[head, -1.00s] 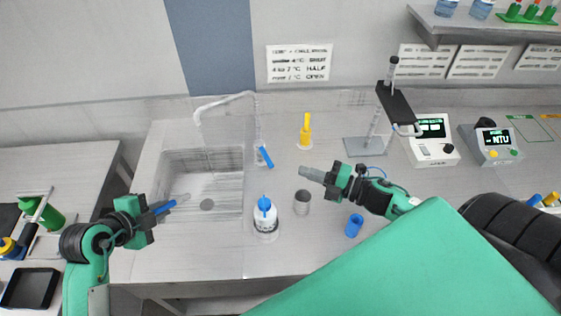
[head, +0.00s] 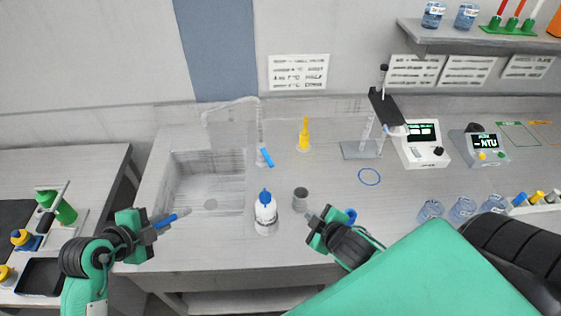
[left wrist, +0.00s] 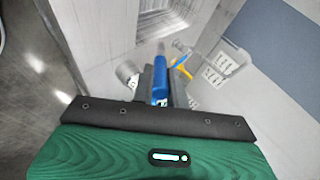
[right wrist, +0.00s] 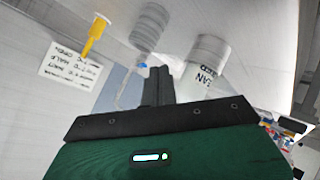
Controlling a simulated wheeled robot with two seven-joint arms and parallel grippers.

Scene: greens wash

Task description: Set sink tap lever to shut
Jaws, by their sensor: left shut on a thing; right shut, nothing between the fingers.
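The sink tap (head: 260,135) has a pale, nearly see-through spout over the sink (head: 205,185). Its blue lever (head: 265,157) sits at the base, slanting down to the right; whether water runs is unclear. My left gripper (head: 155,226) is shut on a blue tool with a pale tip (head: 172,219), held over the sink's front left. The blue tool also shows between the fingers in the left wrist view (left wrist: 160,82). My right gripper (head: 312,216) is shut and empty, near the counter front, apart from the lever. Its closed fingers show in the right wrist view (right wrist: 158,85).
A yellow fixture (head: 304,135) stands right of the tap. Instruments (head: 423,145) stand farther right.

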